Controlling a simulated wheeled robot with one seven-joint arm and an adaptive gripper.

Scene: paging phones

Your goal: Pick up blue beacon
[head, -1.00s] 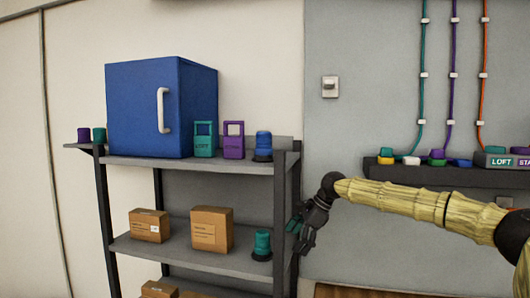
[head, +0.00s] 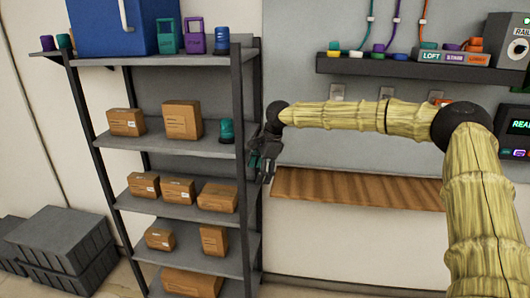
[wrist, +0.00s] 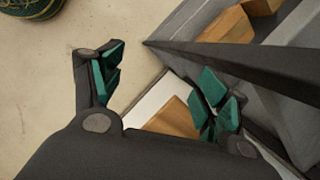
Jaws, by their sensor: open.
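The blue beacon (head: 221,41) stands upright on the top shelf (head: 185,61), near its right end, in the head view. A purple tag-shaped item (head: 194,38) is just left of it. My gripper (head: 261,168) hangs beside the right post of the shelf rack, well below the beacon and to its right. In the wrist view my gripper (wrist: 160,90) is open, with teal finger pads spread apart and nothing between them. The beacon does not show in the wrist view.
A teal beacon (head: 226,130) and cardboard boxes (head: 183,120) sit on the second shelf. The dark right post (head: 240,140) stands between my gripper and the shelves. A blue cabinet (head: 100,28) and teal tag (head: 167,38) share the top shelf. A wooden surface (head: 350,187) is at right.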

